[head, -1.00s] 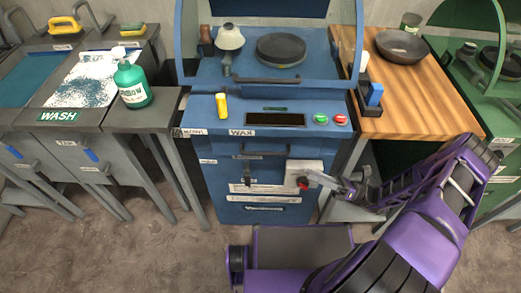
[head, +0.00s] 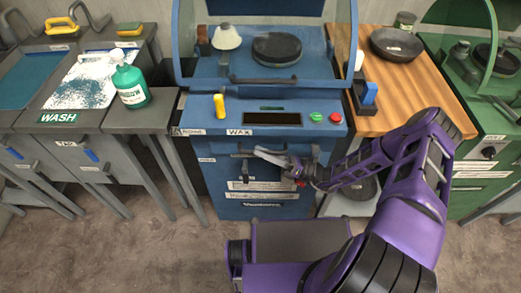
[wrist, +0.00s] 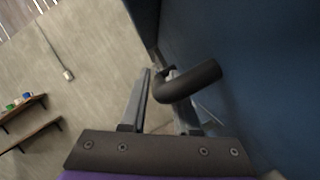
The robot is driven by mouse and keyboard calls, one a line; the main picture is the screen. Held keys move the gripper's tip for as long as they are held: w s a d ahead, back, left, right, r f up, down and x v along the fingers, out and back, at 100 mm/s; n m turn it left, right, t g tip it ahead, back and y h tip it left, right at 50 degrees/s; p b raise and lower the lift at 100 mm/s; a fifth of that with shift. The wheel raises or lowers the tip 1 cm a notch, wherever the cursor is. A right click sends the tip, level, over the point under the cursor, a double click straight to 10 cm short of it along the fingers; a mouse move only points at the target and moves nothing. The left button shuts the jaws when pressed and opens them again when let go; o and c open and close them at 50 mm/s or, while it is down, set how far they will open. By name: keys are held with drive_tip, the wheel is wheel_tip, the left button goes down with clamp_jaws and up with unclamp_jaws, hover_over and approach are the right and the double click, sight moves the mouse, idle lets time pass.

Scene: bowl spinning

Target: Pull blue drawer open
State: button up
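The blue drawer (head: 220,172) is in the front of the blue machine, below the panel with the WAX label. Its dark handle shows in the wrist view (wrist: 195,82) as a bent bar standing out from the blue front. My gripper (head: 264,155) is at the handle in the head view, coming from the right, and hides part of it. In the wrist view my gripper (wrist: 160,78) has its two fingers apart, with the handle's bend around the gap between them. I cannot tell whether either finger touches it. The drawer looks closed.
Above the drawer are a yellow-handled tool (head: 219,106), a green button (head: 316,117) and a red button (head: 336,117). A green bottle (head: 129,82) stands on the grey bench at left. A wooden counter (head: 420,80) with a dark bowl (head: 396,44) is at right.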

drive_tip(key=shift+w+a+r, duration=0.1)
drive_tip(key=shift+a+r, duration=0.1)
drive_tip(key=shift+a, duration=0.25)
drive_tip(key=shift+c, duration=0.2)
clamp_jaws()
idle(1.0)
